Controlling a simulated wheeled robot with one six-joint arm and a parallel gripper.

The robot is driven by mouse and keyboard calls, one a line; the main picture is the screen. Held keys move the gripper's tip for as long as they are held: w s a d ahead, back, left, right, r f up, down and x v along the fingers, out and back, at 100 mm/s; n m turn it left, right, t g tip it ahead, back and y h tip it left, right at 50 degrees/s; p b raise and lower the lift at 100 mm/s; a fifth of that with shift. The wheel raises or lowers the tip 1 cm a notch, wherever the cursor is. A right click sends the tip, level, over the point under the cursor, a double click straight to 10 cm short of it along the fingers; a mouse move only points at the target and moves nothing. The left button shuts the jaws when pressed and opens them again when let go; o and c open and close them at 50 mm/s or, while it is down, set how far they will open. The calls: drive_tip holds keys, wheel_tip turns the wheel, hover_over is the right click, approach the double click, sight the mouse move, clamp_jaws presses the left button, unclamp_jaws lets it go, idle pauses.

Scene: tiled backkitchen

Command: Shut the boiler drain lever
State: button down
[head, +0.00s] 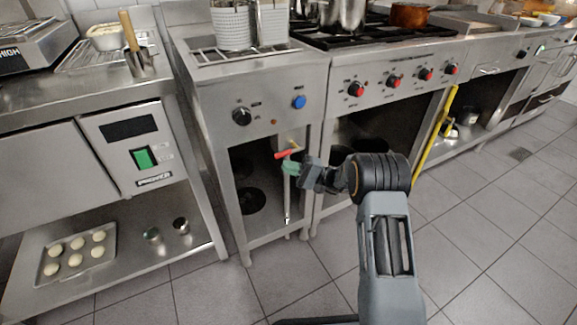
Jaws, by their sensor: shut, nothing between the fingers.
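The boiler drain lever (284,154) is a small red handle on the front of the steel cooker unit, below the black and blue knobs. It points left and slightly down from a brass-coloured valve (294,144). A pale vertical pipe with a dark tip hangs below it. My gripper (288,166) has greenish fingers and is shut and empty, just below the red lever. The fingertips are very close to the lever; I cannot tell whether they touch it. My wrist hides part of the unit behind it.
The cooker unit's front (240,120) and its open lower shelf lie around the lever. A yellow pole (436,138) leans to the right of my arm. A tray of dough balls (78,253) sits on the lower left shelf. The tiled floor (480,245) at right is clear.

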drive_tip(key=a+f+p+v, duration=0.1)
drive_tip(key=f+p+v, duration=0.1)
drive_tip(key=v, duration=0.9)
drive_tip(key=shift+s+f, duration=0.2)
drive_tip(key=shift+f, duration=0.05)
drive_tip(key=s+a+r+n+g+h+p, duration=0.1)
drive_tip(key=s+a+r+g+h+p, duration=0.2)
drive_tip(key=r+p, duration=0.45)
drive_tip(key=s+r+h+p, duration=0.4)
drive_tip(key=s+r, duration=0.1)
drive_tip(key=r, duration=0.5)
drive_tip(key=s+a+r+n+g+h+p, duration=0.1)
drive_tip(key=s+a+r+g+h+p, duration=0.2)
drive_tip(key=r+p, duration=0.45)
drive_tip(key=s+d+r+t+h+p, duration=0.3)
drive_tip(key=s+r+p, duration=0.4)
drive_tip(key=r, duration=0.4)
drive_tip(key=s+d+r+t+h+p, duration=0.4)
drive_tip(key=s+d+r+h+p, duration=0.2)
drive_tip(key=s+r+h+p, duration=0.2)
wheel_tip(320, 180, up, 5)
drive_tip(key=shift+d+f+n+t+h+p, duration=0.2)
drive_tip(key=shift+f+n+t+h+p, duration=0.1)
drive_tip(key=shift+p, duration=0.95)
